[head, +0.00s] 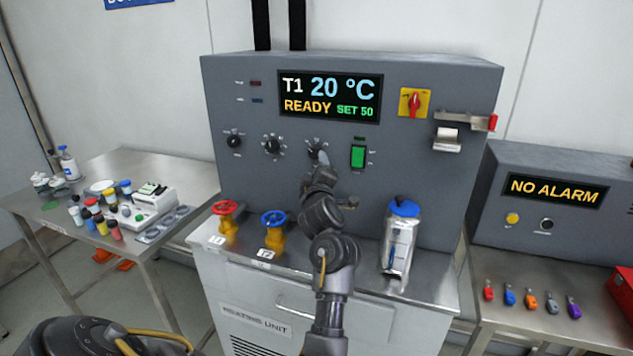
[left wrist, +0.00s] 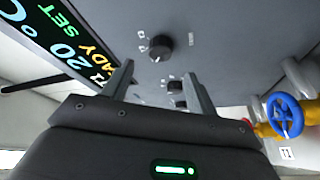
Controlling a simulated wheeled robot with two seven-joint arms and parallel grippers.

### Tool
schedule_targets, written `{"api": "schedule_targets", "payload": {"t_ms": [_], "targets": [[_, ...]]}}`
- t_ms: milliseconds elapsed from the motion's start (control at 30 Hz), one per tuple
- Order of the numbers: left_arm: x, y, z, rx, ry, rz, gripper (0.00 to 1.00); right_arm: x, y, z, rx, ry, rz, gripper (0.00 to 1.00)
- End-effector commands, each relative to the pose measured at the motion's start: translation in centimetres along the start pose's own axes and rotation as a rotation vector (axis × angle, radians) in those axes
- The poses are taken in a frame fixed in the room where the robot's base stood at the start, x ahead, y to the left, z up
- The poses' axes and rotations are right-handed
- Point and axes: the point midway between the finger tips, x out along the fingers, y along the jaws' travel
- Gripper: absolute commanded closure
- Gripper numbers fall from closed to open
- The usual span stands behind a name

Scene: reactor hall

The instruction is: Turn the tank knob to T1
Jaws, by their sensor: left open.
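The grey heating unit panel (head: 290,200) has three black knobs in a row: left (head: 235,141), middle (head: 272,146) and right (head: 317,149). Their labels are too small to read, so I cannot tell which is the tank knob. The display (head: 330,96) shows T1, 20 °C, READY, SET 50. My left gripper (head: 314,170) is just below and in front of the right knob. In the left wrist view the gripper (left wrist: 159,70) is open and empty. One knob (left wrist: 160,46) shows beyond the fingertips, another (left wrist: 177,86) between the fingers. Contact is not visible. My right gripper is out of view.
A red valve (head: 227,222) and a blue valve (head: 273,230) stand on the ledge left of my arm. A silver canister with a blue lid (head: 400,240) stands right of it. The panel also bears a green switch (head: 358,156) and a red-yellow rotary switch (head: 414,102).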

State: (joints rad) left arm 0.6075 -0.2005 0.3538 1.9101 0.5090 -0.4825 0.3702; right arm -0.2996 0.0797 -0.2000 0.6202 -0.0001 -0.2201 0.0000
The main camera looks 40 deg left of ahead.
Motion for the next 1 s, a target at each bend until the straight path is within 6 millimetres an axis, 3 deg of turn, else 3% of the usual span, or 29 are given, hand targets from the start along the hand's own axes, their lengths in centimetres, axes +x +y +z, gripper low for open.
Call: {"api": "schedule_targets", "payload": {"t_ms": [100, 300, 867, 1000], "targets": [[-2.1, -0.2, 0.1, -0.004, 0.0, -0.001, 0.42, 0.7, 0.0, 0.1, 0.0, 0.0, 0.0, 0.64], [-3.8, -0.1, 0.0, -0.002, 0.0, -0.001, 0.42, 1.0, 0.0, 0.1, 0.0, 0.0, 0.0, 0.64], [-4.0, 0.0, -0.1, -0.001, 0.001, -0.001, 0.42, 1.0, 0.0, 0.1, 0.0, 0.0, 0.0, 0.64], [-4.1, 0.7, 0.8, 0.025, -0.018, 0.023, 0.42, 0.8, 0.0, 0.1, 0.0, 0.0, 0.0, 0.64]]}}
